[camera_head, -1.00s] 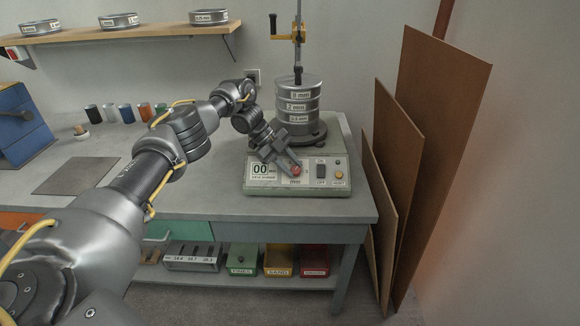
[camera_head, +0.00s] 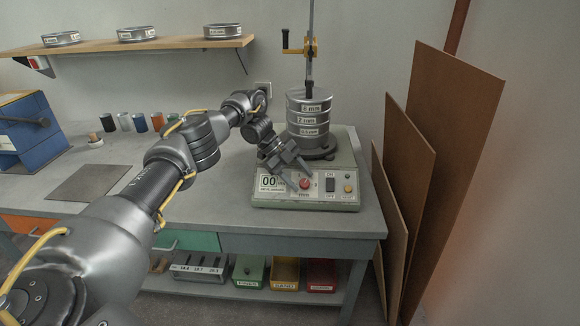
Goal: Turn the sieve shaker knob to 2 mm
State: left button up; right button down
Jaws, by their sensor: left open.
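The sieve shaker (camera_head: 262,200) stands on the right part of the concrete bench. Its front panel carries a display reading 00, a red knob (camera_head: 305,184), a dark switch (camera_head: 330,184) and a yellow button (camera_head: 348,188). A stack of round metal sieves (camera_head: 308,108) sits on top, with labels including 2 mm. My left gripper (camera_head: 302,180) is open at the panel, its fingers close around or just in front of the red knob. I cannot tell whether they touch it. The knob's pointer and scale are too small to read. My right gripper is not in view.
A clamp with a yellow bracket (camera_head: 310,47) stands above the sieves. Brown boards (camera_head: 440,130) lean at the right. A blue box (camera_head: 35,135), several small cups (camera_head: 140,122) and a grey mat (camera_head: 85,183) lie left. Coloured bins (camera_head: 285,275) sit below the bench.

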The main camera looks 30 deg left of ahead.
pick_arm(q)
jog(key=v, duration=0.8)
jog(key=shift+d, duration=0.1)
jog(key=shift+p+v, duration=0.35)
jog(key=shift+v, duration=0.7)
